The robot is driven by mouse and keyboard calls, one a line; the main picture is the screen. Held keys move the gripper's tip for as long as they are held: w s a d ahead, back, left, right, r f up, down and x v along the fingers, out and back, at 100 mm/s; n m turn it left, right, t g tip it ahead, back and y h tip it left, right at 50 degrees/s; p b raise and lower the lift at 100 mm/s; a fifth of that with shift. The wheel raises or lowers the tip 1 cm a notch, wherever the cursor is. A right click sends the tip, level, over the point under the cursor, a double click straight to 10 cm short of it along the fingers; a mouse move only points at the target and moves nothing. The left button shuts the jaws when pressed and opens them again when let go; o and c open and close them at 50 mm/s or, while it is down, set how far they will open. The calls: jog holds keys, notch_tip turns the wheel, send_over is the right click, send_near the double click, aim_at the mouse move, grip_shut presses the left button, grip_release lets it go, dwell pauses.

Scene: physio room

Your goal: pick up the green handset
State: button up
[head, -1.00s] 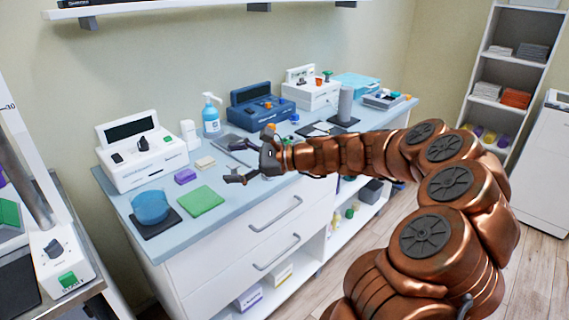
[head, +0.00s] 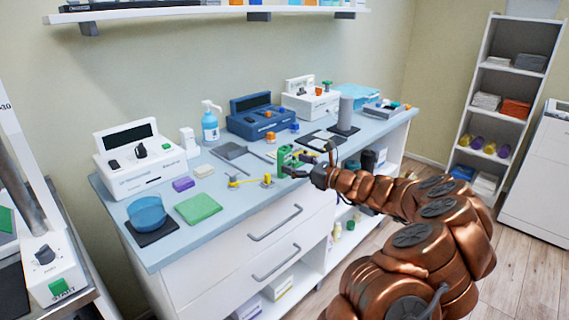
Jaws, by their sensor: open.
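A green handset (head: 284,156) stands on the blue-grey counter (head: 235,212) near its front edge, in the middle of the head view. My gripper (head: 298,163) is open, close to the handset's right side, with its fingers pointing left toward it. The fingers cover part of the handset's right side. I cannot tell whether they touch it or stand around it.
A yellow item (head: 245,182) and a brass-coloured knob (head: 267,180) lie left of the handset. A green cloth (head: 198,208), blue bowl (head: 147,213), white device (head: 137,160), pump bottle (head: 210,125) and blue device (head: 262,117) share the counter. A wall shelf (head: 200,15) hangs above.

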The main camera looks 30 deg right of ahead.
aim_at(288, 159)
jog(key=shift+x, duration=2.3)
jog(key=shift+d, duration=0.1)
jog(key=c, duration=1.3)
jog(key=shift+r, duration=0.15)
jog(key=shift+c, duration=0.2)
